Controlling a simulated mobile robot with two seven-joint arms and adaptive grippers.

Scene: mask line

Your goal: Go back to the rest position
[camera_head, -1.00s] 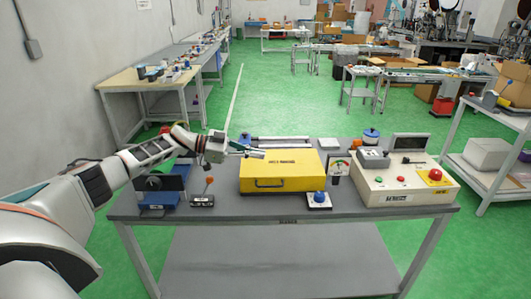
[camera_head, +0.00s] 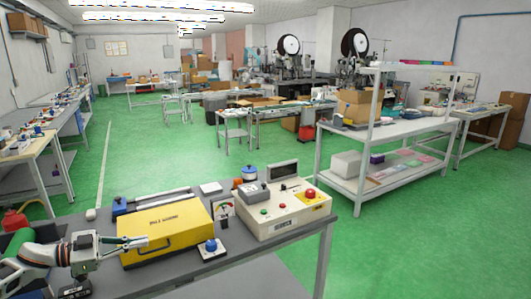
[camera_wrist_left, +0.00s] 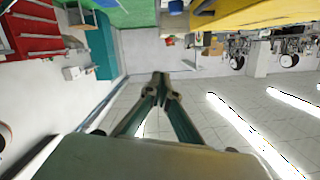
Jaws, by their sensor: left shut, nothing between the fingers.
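My left gripper (camera_head: 145,241) is at the lower left of the head view, at the left front of the yellow box (camera_head: 165,232). Its fingers are together with nothing between them. In the left wrist view the fingers (camera_wrist_left: 161,80) meet at their tips, and a yellow surface (camera_wrist_left: 255,14) shows at the top right. I cannot tell whether the gripper touches the box. My left arm (camera_head: 35,258) comes in from the lower left corner. My right gripper is not in view.
The grey table (camera_head: 270,262) also bears a control box (camera_head: 283,210) with a red button, a blue-knobbed switch (camera_head: 210,248) and a dial gauge (camera_head: 224,213). A white shelf rack (camera_head: 395,130) stands at the right. Green floor (camera_head: 150,150) lies open behind the table.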

